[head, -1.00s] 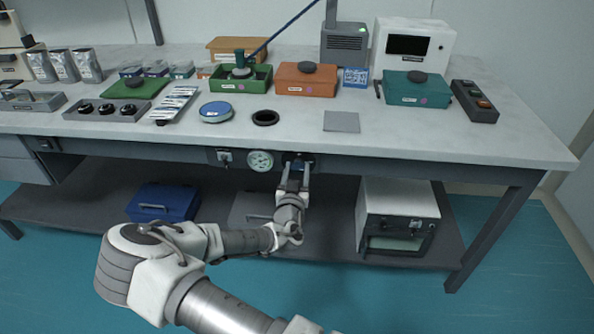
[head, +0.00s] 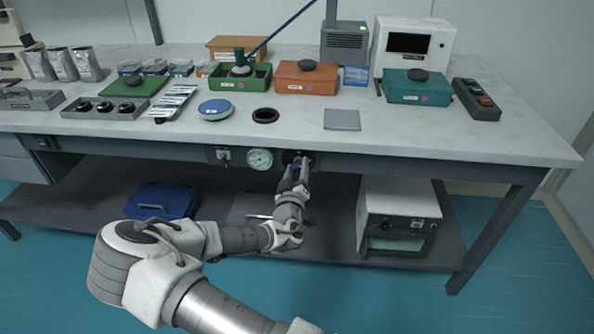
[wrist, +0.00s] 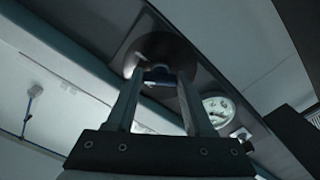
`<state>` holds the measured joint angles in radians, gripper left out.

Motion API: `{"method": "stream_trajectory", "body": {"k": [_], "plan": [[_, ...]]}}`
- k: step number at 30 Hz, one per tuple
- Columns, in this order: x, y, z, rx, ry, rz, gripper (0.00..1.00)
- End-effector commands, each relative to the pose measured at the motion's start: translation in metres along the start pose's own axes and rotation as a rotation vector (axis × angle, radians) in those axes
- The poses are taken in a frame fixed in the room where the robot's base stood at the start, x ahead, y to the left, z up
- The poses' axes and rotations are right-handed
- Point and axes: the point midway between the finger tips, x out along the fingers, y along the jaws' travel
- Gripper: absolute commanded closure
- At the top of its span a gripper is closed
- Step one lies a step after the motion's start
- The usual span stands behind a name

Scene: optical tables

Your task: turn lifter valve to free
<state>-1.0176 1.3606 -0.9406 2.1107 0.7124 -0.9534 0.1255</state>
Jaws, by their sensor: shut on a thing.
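The lifter valve is on the dark front rail under the tabletop, right of the round gauge (head: 260,159). In the head view its dark round plate (head: 290,157) shows behind my fingers. The wrist view is tilted against the rail. Any marks naming the valve's positions are hidden or too small to read.
A toggle switch (head: 223,155) sits left of the gauge. The tabletop (head: 420,138) overhangs just above my gripper. On the lower shelf are a blue case (head: 165,202) and a white oven-like box (head: 398,215).

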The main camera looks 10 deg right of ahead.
Motion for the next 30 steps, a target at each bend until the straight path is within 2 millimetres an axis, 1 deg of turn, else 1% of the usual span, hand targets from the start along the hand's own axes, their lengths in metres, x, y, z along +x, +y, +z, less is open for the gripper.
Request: {"method": "stream_trajectory", "body": {"k": [18, 24, 30], "plan": [[-0.0005, -0.0008, 0.0012, -0.585, -0.001, -0.001, 1.00], [-0.0006, -0.0007, 0.0011, -0.747, -0.001, -0.001, 1.00], [-0.0005, -0.0007, 0.0009, -0.869, 0.000, -0.001, 1.00]]}}
